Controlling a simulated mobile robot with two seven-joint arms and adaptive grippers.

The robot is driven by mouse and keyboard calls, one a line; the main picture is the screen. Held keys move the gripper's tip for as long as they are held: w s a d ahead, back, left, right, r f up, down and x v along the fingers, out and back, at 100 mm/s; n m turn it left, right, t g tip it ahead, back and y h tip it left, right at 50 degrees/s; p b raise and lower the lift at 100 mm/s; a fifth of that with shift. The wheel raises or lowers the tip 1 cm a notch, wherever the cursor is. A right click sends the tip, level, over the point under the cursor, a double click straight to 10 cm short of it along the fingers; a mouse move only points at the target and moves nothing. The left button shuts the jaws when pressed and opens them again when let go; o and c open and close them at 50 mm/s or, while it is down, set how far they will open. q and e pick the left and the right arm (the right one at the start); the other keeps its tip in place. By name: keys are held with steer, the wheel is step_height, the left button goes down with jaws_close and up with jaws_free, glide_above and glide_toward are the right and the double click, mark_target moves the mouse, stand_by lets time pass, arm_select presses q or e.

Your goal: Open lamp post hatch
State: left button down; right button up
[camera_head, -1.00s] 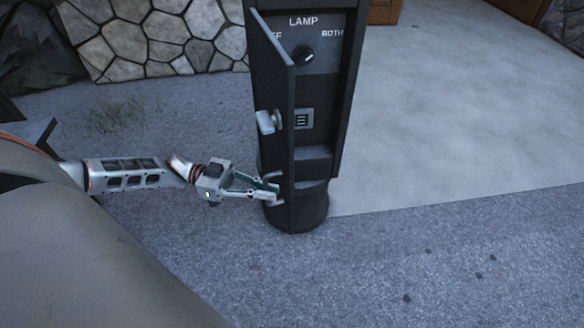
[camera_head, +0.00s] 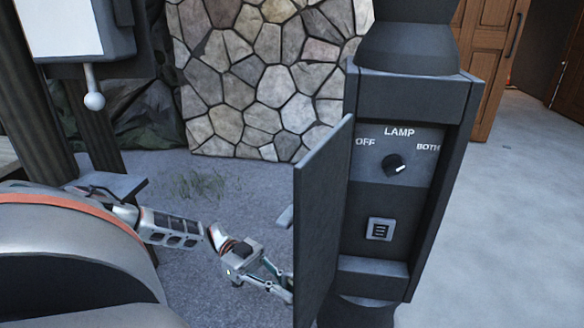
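The lamp post (camera_head: 410,95) stands upright right of centre. Its hatch (camera_head: 322,225) is swung open to the left, hinged along the post's left edge, and I see its inner face. Inside the opening are a panel marked LAMP with OFF and BOTH, a black rotary knob (camera_head: 394,166) and a small square socket or switch (camera_head: 380,229). The hatch handle (camera_head: 286,217) shows partly behind the door. My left gripper (camera_head: 285,289) is at the outer side of the hatch, low down. Its fingertips are partly hidden by the door edge. My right gripper is out of view.
A stone wall (camera_head: 260,70) stands behind. A white box with a lever ending in a ball (camera_head: 94,101) is at the upper left. A wooden door (camera_head: 490,60) is at the back right. The paving right of the post is clear.

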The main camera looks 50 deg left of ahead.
arm_select(q)
steer(key=shift+a, duration=0.1)
steer(key=c, duration=2.4)
jaws_free()
steer(key=shift+c, duration=0.2)
steer(key=v, duration=0.7)
steer(key=shift+a, duration=0.2)
steer(key=shift+s+r, duration=0.1)
